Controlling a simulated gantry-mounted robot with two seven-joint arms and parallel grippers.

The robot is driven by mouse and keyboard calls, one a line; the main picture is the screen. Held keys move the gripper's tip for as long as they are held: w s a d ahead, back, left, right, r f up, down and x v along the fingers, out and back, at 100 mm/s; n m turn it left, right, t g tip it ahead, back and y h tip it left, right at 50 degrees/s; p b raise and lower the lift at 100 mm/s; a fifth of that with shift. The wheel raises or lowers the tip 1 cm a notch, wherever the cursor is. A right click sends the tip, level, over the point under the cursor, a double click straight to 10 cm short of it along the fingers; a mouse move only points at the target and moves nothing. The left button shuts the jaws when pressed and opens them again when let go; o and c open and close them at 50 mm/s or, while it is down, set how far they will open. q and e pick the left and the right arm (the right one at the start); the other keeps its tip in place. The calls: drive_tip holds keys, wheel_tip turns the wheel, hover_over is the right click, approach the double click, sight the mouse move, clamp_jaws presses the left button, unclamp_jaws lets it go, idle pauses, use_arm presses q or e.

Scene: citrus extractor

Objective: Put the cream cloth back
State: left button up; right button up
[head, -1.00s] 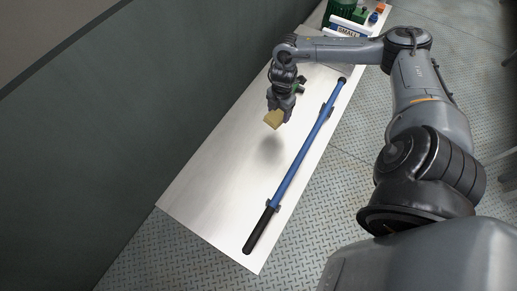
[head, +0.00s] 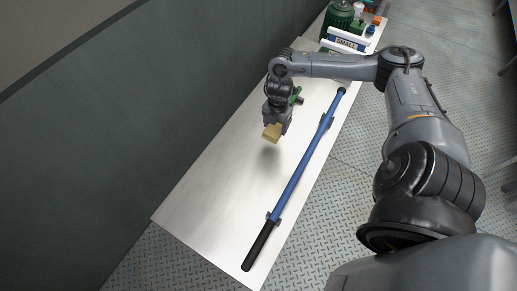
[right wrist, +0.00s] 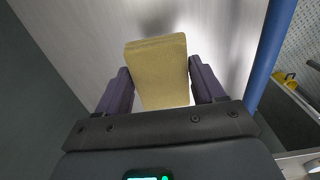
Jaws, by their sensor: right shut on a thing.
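The cream cloth (head: 272,132) is a small folded yellowish block in the head view. My right gripper (head: 275,121) is shut on it and holds it above the white bench top, with a soft shadow below. In the right wrist view the cloth (right wrist: 159,70) sits between the two dark fingers of the right gripper (right wrist: 160,92). My left gripper is not in view.
A blue bar (head: 303,166) with a black grip lies along the right edge of the bench (head: 205,208). A green machine (head: 341,16) and a white labelled box (head: 346,43) stand at the far end. A dark wall (head: 95,130) borders the left. The near bench is clear.

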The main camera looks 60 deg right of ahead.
hover_over(259, 153)
wheel_tip(259, 153, down, 5)
drive_tip(key=shift+w+r, duration=0.1)
drive_tip(key=shift+f, duration=1.8)
drive_tip(key=shift+f, duration=0.15)
drive_tip(key=o, duration=1)
